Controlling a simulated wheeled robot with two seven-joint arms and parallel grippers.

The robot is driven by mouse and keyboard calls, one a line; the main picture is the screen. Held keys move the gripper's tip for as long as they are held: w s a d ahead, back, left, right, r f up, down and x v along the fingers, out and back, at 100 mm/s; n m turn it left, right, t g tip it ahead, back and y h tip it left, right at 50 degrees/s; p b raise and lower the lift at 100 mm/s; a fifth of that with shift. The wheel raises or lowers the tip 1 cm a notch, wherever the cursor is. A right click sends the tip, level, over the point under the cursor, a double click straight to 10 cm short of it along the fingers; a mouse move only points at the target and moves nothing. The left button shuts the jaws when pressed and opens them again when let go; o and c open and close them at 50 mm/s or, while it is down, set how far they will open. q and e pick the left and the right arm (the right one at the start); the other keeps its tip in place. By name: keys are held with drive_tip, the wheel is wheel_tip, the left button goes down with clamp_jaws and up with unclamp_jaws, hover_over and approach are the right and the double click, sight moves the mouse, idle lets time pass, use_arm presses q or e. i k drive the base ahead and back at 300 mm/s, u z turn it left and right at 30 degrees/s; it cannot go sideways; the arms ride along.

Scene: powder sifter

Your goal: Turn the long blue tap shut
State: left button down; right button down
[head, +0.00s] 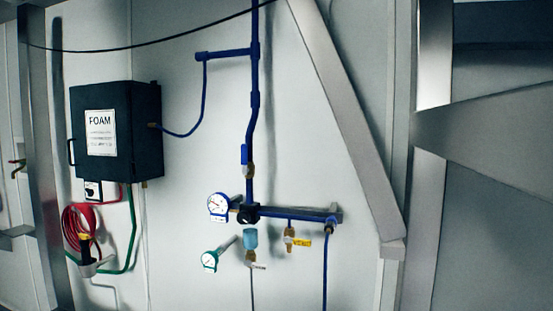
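A long blue tap handle (244,154) sits on the vertical blue pipe (250,120) on the wall, just above a brass fitting (249,171). The handle stands upright, roughly in line with the pipe. Neither of my grippers shows in the head view, and nothing is touching the tap.
Below the tap are a white-faced gauge (218,206), a black valve body (248,213), a green-rimmed gauge (209,261) and a yellow-tagged valve (290,238). A dark FOAM box (117,132) hangs at left. A diagonal metal beam (345,115) stands right of the pipe.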

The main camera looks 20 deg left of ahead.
sight(244, 153)
drive_tip(key=u, duration=0.55)
drive_tip(key=i, duration=0.35)
drive_tip(key=u, duration=0.3)
